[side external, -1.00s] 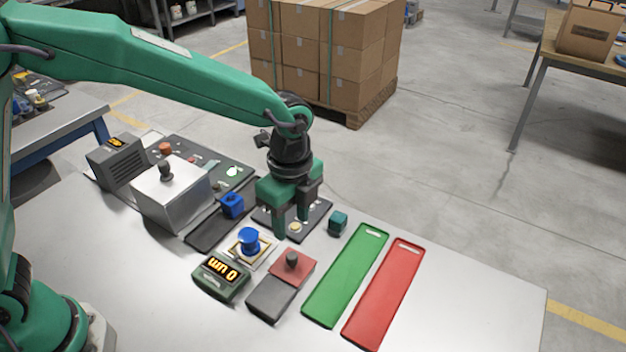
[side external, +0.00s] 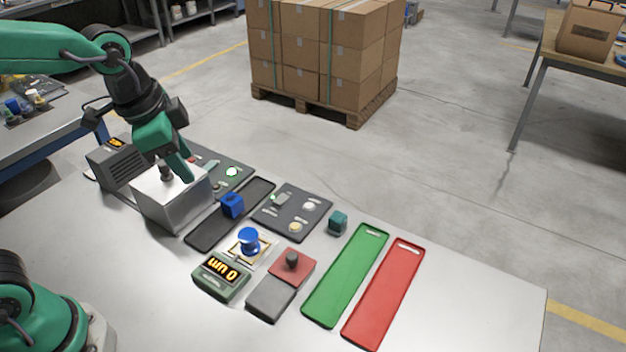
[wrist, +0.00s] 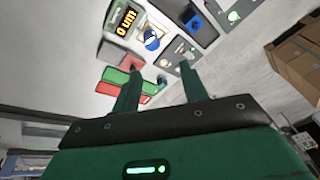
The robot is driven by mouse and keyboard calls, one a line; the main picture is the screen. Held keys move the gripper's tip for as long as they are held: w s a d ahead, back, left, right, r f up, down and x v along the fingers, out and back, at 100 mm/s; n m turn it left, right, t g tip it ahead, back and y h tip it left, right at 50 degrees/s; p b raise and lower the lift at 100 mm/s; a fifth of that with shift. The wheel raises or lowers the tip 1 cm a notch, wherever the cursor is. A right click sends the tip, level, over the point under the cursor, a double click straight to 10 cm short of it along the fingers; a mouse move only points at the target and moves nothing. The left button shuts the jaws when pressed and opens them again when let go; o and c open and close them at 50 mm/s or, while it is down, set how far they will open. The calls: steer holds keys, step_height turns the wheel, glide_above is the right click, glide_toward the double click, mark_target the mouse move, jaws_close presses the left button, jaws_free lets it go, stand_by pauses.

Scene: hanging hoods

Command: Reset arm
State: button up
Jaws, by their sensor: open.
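My gripper (side external: 182,172) is raised at the left of the table, in front of or above the silver hood (side external: 175,205) with its dark knob (side external: 165,174). Its fingers point down to the right. In the wrist view the two fingers of my gripper (wrist: 159,68) stand apart with nothing between them. One finger is mostly hidden in the side view, and I cannot tell whether a fingertip touches the hood. A dark grey vented box (side external: 115,165) stands behind the hood, partly beside my arm.
On the table are a black tray (side external: 208,236) with a blue block (side external: 232,205), a dark panel (side external: 275,222), a teal cube (side external: 338,222), a blue knob (side external: 248,240), a display box (side external: 221,278), a green tray (side external: 335,295) and a red tray (side external: 372,315). The table's right end is clear.

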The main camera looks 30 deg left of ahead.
steer(key=s+a+n+t, duration=0.2)
steer(key=s+a+n, duration=0.4)
steer(key=s+n, duration=0.1)
steer(key=shift+s+a+r+n+y, duration=0.3)
steer(key=shift+s+a+r+n, duration=0.1)
steer(key=shift+s, duration=0.15)
steer(key=shift+c, duration=0.4)
